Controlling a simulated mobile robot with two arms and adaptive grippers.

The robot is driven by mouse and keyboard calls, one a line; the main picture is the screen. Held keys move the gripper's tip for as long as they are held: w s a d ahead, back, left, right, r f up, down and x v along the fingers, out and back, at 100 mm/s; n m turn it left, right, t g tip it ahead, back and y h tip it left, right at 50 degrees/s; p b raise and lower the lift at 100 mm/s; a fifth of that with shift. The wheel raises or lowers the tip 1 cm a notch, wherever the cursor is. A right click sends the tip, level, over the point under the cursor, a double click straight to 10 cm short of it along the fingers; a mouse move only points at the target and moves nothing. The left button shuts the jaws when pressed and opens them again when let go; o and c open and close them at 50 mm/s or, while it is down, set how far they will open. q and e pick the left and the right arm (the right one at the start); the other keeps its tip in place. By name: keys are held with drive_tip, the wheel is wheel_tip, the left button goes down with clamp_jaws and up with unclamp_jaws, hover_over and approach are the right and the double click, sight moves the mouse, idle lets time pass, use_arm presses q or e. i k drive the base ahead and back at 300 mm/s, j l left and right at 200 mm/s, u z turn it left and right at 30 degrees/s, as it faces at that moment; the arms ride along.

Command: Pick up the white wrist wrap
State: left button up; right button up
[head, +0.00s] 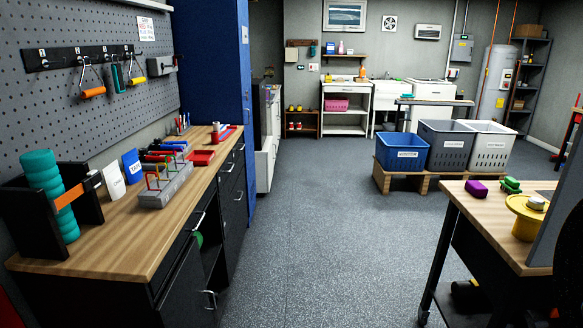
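A small pale, whitish roll (536,203) sits on top of a yellow round stand (527,218) on the wooden table (478,210) at the right. It may be the white wrist wrap, but it is too small to tell. A purple roll-like item (476,189) and a green item (511,185) lie on the same table, left of the stand. Neither of my grippers shows in the head view.
A wooden counter (118,243) along the left wall carries teal rolls in a black rack (17,207), white and blue packets and a grey tray. Crates stand on a pallet (395,178) beyond the table. The grey floor (315,240) between is clear.

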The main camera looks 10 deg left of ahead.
sight(217, 126)
drive_tip(key=i, duration=2.3)
drive_tip(key=l+z, duration=0.05)
drive_tip(key=l, duration=0.1)
